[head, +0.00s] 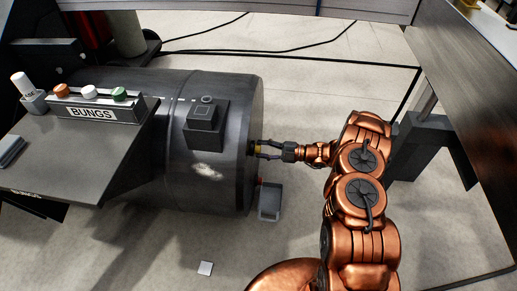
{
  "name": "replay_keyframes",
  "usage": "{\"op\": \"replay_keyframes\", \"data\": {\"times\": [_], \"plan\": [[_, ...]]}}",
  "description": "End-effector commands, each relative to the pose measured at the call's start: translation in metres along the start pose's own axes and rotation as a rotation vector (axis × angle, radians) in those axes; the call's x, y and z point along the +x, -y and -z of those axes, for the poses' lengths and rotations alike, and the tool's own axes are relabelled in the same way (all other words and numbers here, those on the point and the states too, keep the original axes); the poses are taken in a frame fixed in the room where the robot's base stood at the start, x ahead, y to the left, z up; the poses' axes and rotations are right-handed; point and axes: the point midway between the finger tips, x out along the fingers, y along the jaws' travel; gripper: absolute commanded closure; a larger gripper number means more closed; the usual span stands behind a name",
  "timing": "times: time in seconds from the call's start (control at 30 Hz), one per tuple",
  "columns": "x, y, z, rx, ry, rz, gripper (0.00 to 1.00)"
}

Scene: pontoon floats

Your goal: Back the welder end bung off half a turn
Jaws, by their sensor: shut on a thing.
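A large dark grey cylindrical float (185,165) lies on its side, its right end facing my arm. My gripper (264,150) reaches that end from the right and is shut on a small yellowish end bung (258,149) there. The fingers hide part of the bung, and its turn angle is too small to tell. A small red fitting (260,181) shows lower on the same end.
A rack labelled BUNGS (92,112) holds several coloured bungs on a grey table (50,160) at left. A small grey bin (270,203) sits below my gripper. Black cables (300,58) cross the floor behind. A pale square (205,268) lies on open floor in front.

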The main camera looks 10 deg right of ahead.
Motion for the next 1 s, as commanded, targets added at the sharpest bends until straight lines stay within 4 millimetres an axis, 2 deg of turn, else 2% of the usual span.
{"op": "replay_keyframes", "data": {"times": [0.17,1.0], "plan": [[0.0004,0.0023,-0.0011,-0.074,-0.001,0.001,0.90],[0.0001,0.0029,-0.0010,-0.968,-0.002,-0.002,0.90]]}}
